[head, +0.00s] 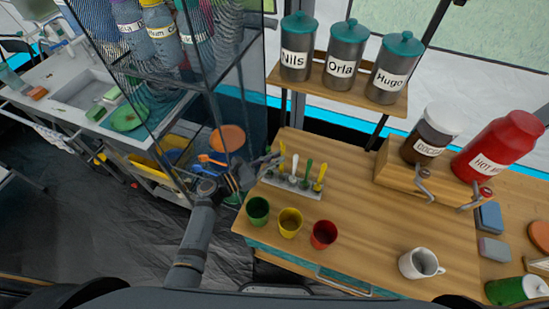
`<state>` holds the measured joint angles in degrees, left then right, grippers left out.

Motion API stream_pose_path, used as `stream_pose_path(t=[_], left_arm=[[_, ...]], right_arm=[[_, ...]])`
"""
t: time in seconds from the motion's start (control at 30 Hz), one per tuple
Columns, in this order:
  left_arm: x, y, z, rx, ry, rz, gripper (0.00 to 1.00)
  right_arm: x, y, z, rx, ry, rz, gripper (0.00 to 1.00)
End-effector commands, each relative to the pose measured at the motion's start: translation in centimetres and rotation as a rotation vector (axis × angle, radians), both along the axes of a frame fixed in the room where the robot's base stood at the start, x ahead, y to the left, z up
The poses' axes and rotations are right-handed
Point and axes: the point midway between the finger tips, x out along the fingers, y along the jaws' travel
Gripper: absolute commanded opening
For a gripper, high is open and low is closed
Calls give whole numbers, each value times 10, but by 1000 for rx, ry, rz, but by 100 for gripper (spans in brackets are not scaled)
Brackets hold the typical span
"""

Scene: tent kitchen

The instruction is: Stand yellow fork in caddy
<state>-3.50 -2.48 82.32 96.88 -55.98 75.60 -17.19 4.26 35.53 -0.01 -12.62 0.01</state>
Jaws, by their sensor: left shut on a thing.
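A pale caddy (291,187) stands at the left back of the wooden table, with several upright utensils in a row. White (294,166), green (307,171) and yellow (320,175) handles show. My left gripper (272,160) is at the caddy's left end, shut on a thin yellow-handled piece, which I take to be the yellow fork (282,149). It is upright over or in the left end of the caddy; I cannot tell whether it touches the bottom. Its tines do not show clearly. My right gripper is not in view.
Green (257,210), yellow (290,222) and red (324,234) cups stand in front of the caddy. A white mug (420,263) is farther right. A wire-sided shelf (235,80) rises close behind my left arm. The table's middle (360,215) is clear.

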Motion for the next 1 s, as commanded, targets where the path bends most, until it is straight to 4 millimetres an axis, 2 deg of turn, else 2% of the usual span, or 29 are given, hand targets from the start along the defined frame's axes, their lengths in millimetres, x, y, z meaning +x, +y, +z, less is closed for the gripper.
stream_pose_path(t=[0.03, 0.1, 0.43, 0.47, 0.63, 1.0], left_arm=[[0, 0, -8, 0, 0, 0, 0], [0, 0, -11, 0, 0, 0, 0], [0, 0, -13, 0, 0, 0, 0], [0, 0, -13, 0, 0, 0, 12], [0, 0, -13, 0, 0, 0, 35], [-3, 5, -14, 2, 2, 0, 37]], right_arm=[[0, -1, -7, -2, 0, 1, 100], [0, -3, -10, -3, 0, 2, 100], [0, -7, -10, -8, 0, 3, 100], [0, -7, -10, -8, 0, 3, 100], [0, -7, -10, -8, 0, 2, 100], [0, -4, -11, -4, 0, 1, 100]])
